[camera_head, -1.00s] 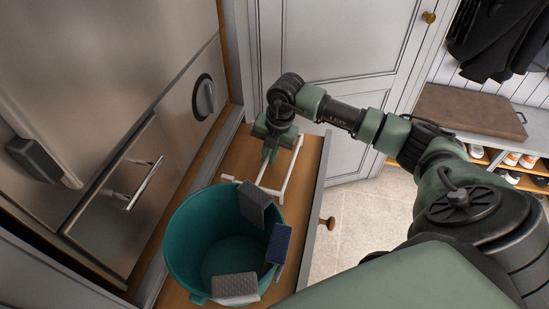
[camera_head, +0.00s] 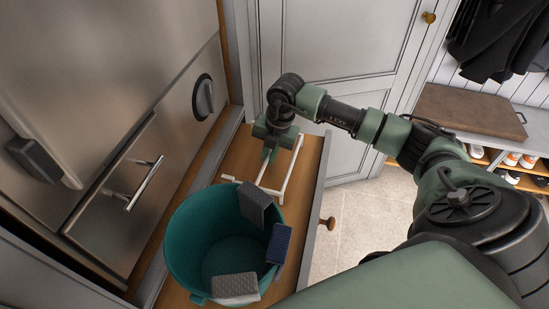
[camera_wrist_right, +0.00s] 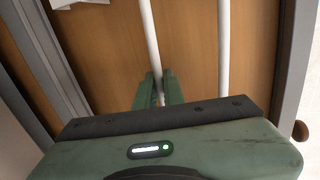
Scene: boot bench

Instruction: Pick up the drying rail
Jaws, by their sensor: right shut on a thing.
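The drying rail (camera_head: 288,173) is a white frame of thin bars lying in the wooden drawer, behind and beside the teal bucket. Part of it is hidden by the bucket and by my right gripper. My right gripper (camera_head: 268,156) points down at the rail's far end. In the right wrist view two white bars (camera_wrist_right: 223,50) run over the wood, and the right gripper (camera_wrist_right: 158,88) is shut on the left bar. My left gripper is not in view.
The teal bucket (camera_head: 183,247) fills the drawer's near part, with a few grey and blue sponges (camera_head: 278,244) at its rim. The drawer (camera_head: 240,158) has narrow walls around the rail. A steel appliance front (camera_head: 120,190) stands at left. Open floor (camera_head: 372,215) lies at right.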

